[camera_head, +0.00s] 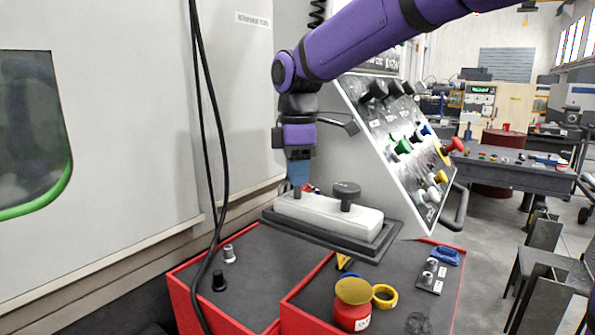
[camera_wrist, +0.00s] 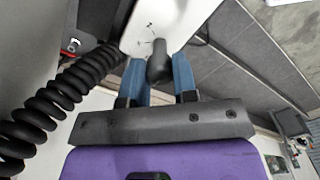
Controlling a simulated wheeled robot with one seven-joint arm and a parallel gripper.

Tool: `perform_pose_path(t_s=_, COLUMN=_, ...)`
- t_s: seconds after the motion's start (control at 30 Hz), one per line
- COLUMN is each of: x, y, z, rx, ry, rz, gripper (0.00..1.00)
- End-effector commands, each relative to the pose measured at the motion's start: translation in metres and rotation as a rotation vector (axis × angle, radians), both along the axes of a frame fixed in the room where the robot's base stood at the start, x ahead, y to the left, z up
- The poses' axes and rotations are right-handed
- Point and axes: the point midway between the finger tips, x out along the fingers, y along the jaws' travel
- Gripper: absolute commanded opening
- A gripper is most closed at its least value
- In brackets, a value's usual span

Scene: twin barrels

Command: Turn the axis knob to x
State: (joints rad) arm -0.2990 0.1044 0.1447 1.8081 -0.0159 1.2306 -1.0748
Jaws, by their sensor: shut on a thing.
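A white control box (camera_head: 325,219) stands on a dark tray (camera_head: 385,240) in the head view. My gripper (camera_head: 298,180) points down at the box's left end, with blue fingers. In the wrist view, the black knob (camera_wrist: 158,68) lies between the two blue fingers of my gripper (camera_wrist: 160,72), which is shut on it. Small dark marks show on the white face (camera_wrist: 140,35) beside the knob; they are too small to read. In the head view, the fingers mostly hide this knob, so its pointing direction cannot be told there.
A round black handwheel (camera_head: 346,190) rises from the box to the right of my gripper. A sloped panel (camera_head: 400,140) with several knobs stands behind. Black cables (camera_head: 207,150) hang at the left. A red jar (camera_head: 352,310) and yellow ring (camera_head: 385,296) sit in front.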

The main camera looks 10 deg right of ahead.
Motion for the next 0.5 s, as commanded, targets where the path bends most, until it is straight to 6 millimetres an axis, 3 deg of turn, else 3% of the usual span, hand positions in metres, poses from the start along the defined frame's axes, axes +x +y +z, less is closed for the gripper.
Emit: perform_pose_path(t_s=0.5, x=0.0003, y=0.0000, z=0.0005, rx=0.001, ry=-0.001, rz=-0.409, gripper=0.03)
